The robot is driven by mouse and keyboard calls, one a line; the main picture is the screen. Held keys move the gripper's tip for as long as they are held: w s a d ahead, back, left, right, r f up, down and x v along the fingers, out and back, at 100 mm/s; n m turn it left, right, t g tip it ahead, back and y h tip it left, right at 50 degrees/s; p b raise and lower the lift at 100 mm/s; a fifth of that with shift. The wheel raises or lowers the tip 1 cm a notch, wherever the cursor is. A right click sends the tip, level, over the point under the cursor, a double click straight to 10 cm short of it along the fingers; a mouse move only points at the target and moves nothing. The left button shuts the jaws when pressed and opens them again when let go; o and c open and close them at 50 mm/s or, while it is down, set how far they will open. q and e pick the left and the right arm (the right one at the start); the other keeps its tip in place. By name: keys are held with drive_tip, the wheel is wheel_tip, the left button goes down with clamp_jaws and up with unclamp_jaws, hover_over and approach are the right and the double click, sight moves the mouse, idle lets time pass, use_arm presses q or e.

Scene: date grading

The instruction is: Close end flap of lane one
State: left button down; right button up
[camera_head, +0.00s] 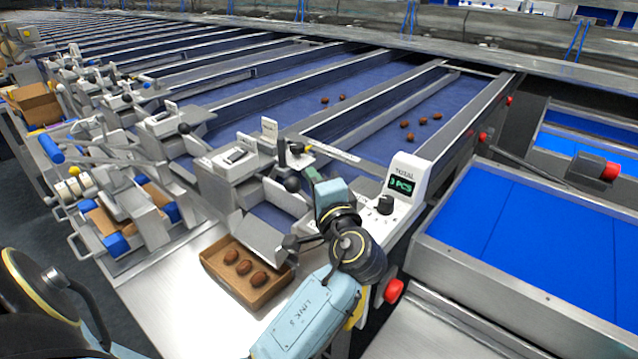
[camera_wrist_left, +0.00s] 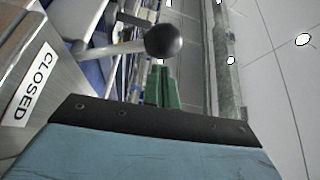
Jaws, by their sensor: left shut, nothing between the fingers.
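Lane one (camera_head: 452,105) is the nearest blue sorting lane, with a few dates (camera_head: 422,121) lying on it. At its front end is a grey metal end piece with a sloping plate (camera_head: 252,238) above a cardboard box. A lever with a black ball knob (camera_head: 291,181) stands beside it; a knob also shows in the left wrist view (camera_wrist_left: 163,43), on a metal rod. My left gripper (camera_head: 311,174) is shut and empty close to the knob; its green fingers (camera_wrist_left: 161,88) point at it. I cannot tell whether they touch. My right gripper is not in view.
The cardboard box (camera_head: 212,262) holds three dates. A white counter (camera_head: 402,178) reading 0 PCS stands right of my arm. A "CLOSED" label (camera_wrist_left: 36,85) shows in the wrist view.

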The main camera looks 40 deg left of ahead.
use_arm(q)
drive_tip(key=shift+s, duration=0.1)
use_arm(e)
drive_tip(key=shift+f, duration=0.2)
use_arm(q)
drive_tip(key=shift+d+f, duration=0.1)
